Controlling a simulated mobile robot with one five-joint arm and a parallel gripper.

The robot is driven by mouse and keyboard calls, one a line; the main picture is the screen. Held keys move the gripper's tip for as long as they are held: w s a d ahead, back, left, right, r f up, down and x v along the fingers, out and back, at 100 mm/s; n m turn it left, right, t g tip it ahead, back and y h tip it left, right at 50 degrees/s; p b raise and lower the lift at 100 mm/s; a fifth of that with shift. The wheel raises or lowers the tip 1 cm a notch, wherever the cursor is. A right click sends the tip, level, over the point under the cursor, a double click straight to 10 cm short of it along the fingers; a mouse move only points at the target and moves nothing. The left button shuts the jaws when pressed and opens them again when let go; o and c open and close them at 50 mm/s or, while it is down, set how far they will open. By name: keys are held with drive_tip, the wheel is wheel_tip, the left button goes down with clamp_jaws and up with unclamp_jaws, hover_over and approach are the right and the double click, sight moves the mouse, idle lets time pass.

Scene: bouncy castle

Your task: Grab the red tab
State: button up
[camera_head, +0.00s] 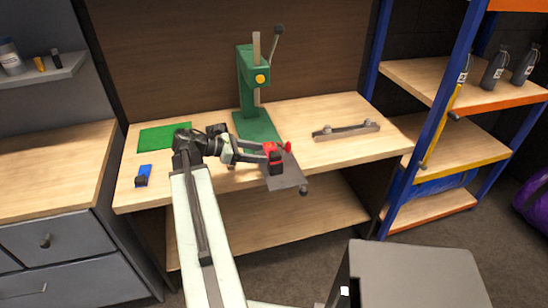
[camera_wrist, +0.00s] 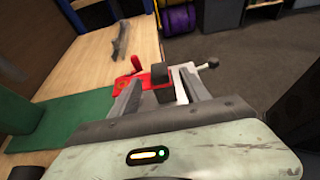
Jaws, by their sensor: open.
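The red tab (camera_head: 288,147) stands upright at the edge of a red part beside my gripper (camera_head: 268,154) in the head view. In the wrist view the red tab (camera_wrist: 136,62) rises just beyond the left finger. A red base and a dark block (camera_wrist: 159,73) show between and beyond the fingers of my gripper (camera_wrist: 160,86). The fingers are spread apart. I cannot tell whether they touch the red part. A grey plate (camera_head: 286,176) with a dark knob (camera_head: 303,190) lies under the gripper and overhangs the bench front.
A green press (camera_head: 248,85) stands behind on the wooden bench (camera_head: 345,148). A metal bar (camera_head: 346,131) lies to the right, with bare wood around it. A blue-framed shelf (camera_head: 400,120) stands right.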

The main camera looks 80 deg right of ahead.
sight(273, 154)
drive_tip(key=b+x, duration=0.1)
drive_tip(key=x, duration=0.4)
drive_tip(key=shift+s+d+f+b, duration=0.1)
drive_tip(key=shift+b, duration=0.3)
clamp_jaws()
drive_tip(key=shift+r, duration=0.2)
wheel_tip(273, 154, up, 10)
drive_tip(key=p, duration=1)
